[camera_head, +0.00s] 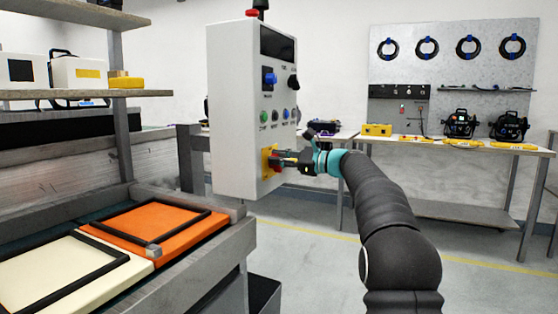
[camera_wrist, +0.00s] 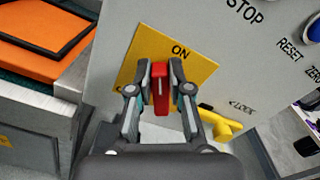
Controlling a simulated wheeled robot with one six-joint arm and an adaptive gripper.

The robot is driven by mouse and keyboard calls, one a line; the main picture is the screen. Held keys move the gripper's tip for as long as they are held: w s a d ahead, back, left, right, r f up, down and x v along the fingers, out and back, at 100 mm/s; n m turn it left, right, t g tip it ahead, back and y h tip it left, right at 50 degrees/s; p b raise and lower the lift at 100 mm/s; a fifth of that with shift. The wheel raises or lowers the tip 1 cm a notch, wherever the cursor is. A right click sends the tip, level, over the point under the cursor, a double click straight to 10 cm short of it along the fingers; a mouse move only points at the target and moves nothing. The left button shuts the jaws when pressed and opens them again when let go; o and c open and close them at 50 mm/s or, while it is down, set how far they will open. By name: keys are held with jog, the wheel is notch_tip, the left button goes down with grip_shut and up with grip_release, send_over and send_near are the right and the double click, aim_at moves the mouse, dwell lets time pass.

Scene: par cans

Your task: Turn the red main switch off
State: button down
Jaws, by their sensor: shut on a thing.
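The red main switch (camera_wrist: 160,88) is a red handle on a yellow plate (camera_wrist: 203,68) marked ON, low on the front of a grey control box (camera_head: 232,120). In the wrist view the handle points along the picture's vertical, toward the ON mark. My gripper (camera_wrist: 160,75) has one finger on each side of the red handle and is shut on it. In the head view my gripper (camera_head: 283,160) reaches the box from the right and hides part of the switch. A yellow lock piece (camera_wrist: 222,124) sits beside the plate, near the word LOCK.
Above the switch are small buttons (camera_head: 264,116), a blue knob (camera_head: 269,79) and a dark display (camera_head: 277,44). An orange case (camera_head: 190,235) lies on the bench at the left. A workbench (camera_head: 440,144) with lamps stands at the back right. The floor between is clear.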

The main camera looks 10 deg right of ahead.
jog(key=n+b, duration=0.1)
jog(key=n, duration=0.1)
jog(key=f+n+b, duration=0.1)
jog(key=n, duration=0.1)
jog(key=n+b, duration=0.1)
jog(key=n, duration=0.1)
jog(key=shift+s+a+f+n, duration=0.15)
jog(key=shift+s+a+n, duration=0.15)
jog(key=shift+s, duration=0.05)
jog(key=n+b, duration=0.1)
jog(key=n, duration=0.1)
jog(key=n+b, duration=0.2)
jog(key=n, duration=0.1)
jog(key=shift+s+f, duration=0.1)
jog(key=shift+f, duration=0.3)
jog(key=shift+n+b, duration=0.3)
jog(key=c, duration=1.1)
grip_release()
jog(key=v, duration=1.2)
